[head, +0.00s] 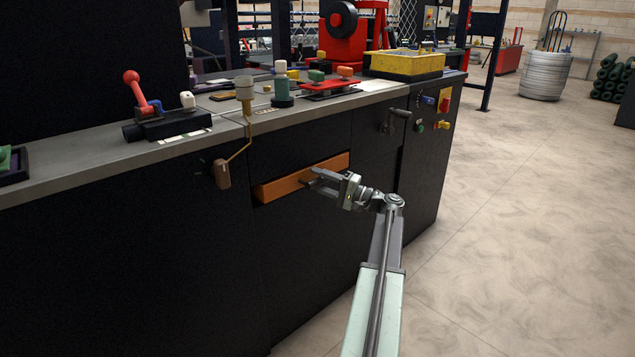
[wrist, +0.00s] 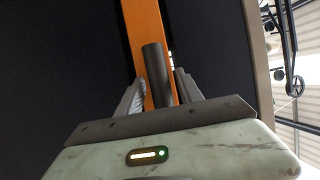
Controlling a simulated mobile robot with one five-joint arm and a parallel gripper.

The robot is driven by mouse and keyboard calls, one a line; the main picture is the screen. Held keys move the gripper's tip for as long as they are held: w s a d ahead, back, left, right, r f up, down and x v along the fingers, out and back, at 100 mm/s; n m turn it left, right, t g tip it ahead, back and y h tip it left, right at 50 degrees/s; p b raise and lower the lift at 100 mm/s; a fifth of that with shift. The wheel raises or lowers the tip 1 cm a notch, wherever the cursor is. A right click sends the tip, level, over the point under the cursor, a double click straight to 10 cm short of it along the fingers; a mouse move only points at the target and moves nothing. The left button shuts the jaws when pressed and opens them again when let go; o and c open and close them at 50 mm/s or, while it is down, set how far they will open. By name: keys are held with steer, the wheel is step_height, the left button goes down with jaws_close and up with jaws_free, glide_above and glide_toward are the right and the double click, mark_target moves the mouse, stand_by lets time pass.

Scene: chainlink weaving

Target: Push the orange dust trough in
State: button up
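The orange dust trough (head: 285,188) is a long, low drawer in a slot in the black cabinet front. It seems to stand out a little from the panel. In the wrist view the trough (wrist: 145,25) runs as an orange band up the picture. My gripper (head: 312,178) is at the middle of the trough's front. The wrist view shows its two fingers (wrist: 160,88) apart, on either side of a dark grey bar (wrist: 154,70), with gaps beside it. The bar looks like the trough's handle, but I cannot tell whether the gripper touches it.
A brown weight (head: 222,174) hangs left of the trough. A crank handle (head: 398,113) sticks out to the right. The floor (head: 530,220) at right is clear.

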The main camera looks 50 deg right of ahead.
steer(key=shift+d, duration=0.1)
steer(key=shift+s, duration=0.15)
steer(key=b+v, duration=0.1)
steer(key=v, duration=0.6)
steer(key=shift+s, duration=0.3)
steer(key=shift+f, duration=0.1)
